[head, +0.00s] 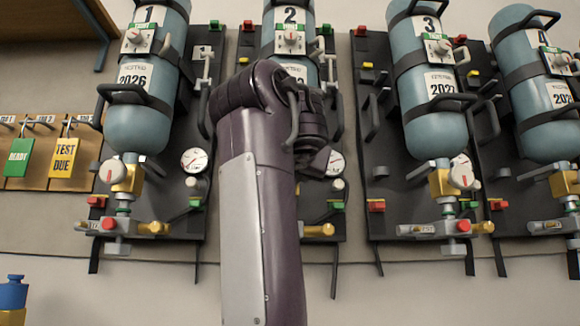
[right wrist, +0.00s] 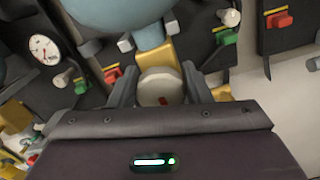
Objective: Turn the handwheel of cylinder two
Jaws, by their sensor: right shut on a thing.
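Cylinder two (head: 294,68) is a blue-grey tank with a "2" label, strapped to a dark board in the head view. My purple right arm covers its lower part and its valve there. In the right wrist view, a round white handwheel (right wrist: 160,88) with a red mark sits on a yellow valve body (right wrist: 158,56) under a tank. My right gripper (right wrist: 161,92) has its two fingers on either side of this handwheel and is shut on it. My right fingers are hidden in the head view. My left gripper is not in view.
Cylinder one (head: 137,113) stands to the left, cylinder three (head: 432,118) and cylinder four (head: 548,115) to the right, each with valve parts below. A pressure gauge (head: 194,160) is just left of my arm. Tags hang on a wooden board (head: 92,142) at far left.

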